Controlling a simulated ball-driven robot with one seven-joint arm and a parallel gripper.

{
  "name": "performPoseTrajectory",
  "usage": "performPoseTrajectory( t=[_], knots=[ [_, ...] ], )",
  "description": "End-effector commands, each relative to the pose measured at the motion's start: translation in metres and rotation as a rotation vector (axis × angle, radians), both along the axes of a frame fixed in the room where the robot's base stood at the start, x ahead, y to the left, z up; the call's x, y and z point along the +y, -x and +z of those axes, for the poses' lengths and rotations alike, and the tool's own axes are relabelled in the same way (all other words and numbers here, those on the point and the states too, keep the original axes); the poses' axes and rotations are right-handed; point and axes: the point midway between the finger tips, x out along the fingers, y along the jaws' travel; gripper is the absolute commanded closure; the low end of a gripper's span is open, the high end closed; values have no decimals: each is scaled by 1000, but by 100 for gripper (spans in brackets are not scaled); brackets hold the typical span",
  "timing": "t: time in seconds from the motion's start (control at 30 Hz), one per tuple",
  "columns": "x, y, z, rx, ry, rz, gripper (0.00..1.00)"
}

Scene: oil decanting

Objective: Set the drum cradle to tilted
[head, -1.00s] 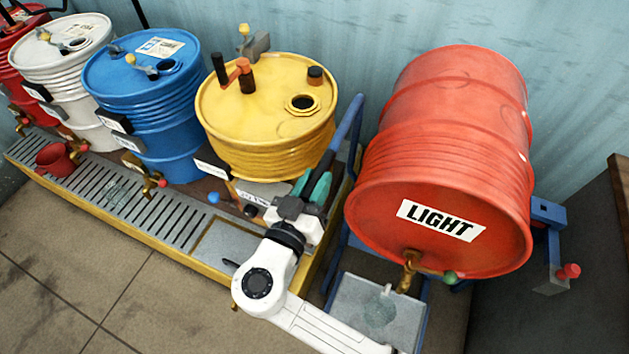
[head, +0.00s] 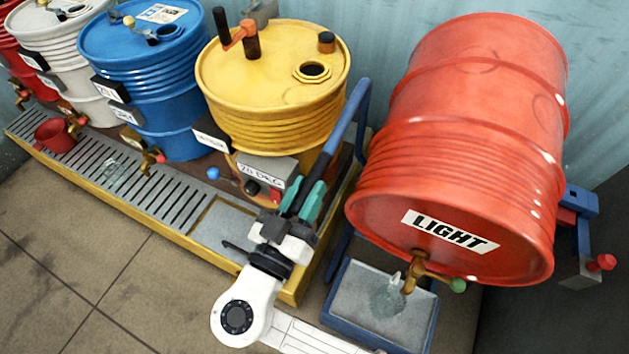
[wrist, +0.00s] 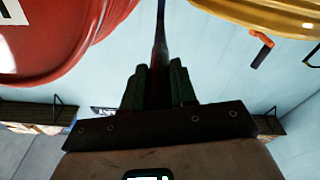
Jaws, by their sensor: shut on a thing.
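The red drum marked LIGHT (head: 460,150) lies tilted in its blue cradle (head: 340,245), with its labelled end and brass tap (head: 418,268) low at the front. A long blue lever (head: 345,120) rises at the drum's left side, beside the yellow drum. My gripper (head: 310,192), with its green-edged fingers, is shut on the lower visible end of this lever. In the wrist view the lever (wrist: 160,30) runs up from between the dark fingers (wrist: 159,82). The red drum (wrist: 65,35) shows at upper left there. The cradle's pivot and most of its frame are hidden.
A yellow drum (head: 270,75) stands close left of the lever. Blue (head: 140,60) and white (head: 75,85) drums stand further left behind a grated tray (head: 150,200). A drip tray (head: 345,300) sits below the tap. Open floor (head: 60,290) lies at the front left.

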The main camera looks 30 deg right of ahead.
Motion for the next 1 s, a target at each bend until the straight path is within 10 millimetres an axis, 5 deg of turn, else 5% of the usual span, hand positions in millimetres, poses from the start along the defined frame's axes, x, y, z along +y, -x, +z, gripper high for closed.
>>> performPoseTrajectory(
  t=[0.03,0.2,0.73,0.77,1.0],
  knots=[
    [6,3,-16,-2,10,4,100],
    [19,13,-29,-23,42,5,100],
    [28,21,-35,-34,64,7,100],
    [28,21,-35,-34,65,7,70],
    [27,20,-32,-40,63,4,48]
  ],
)
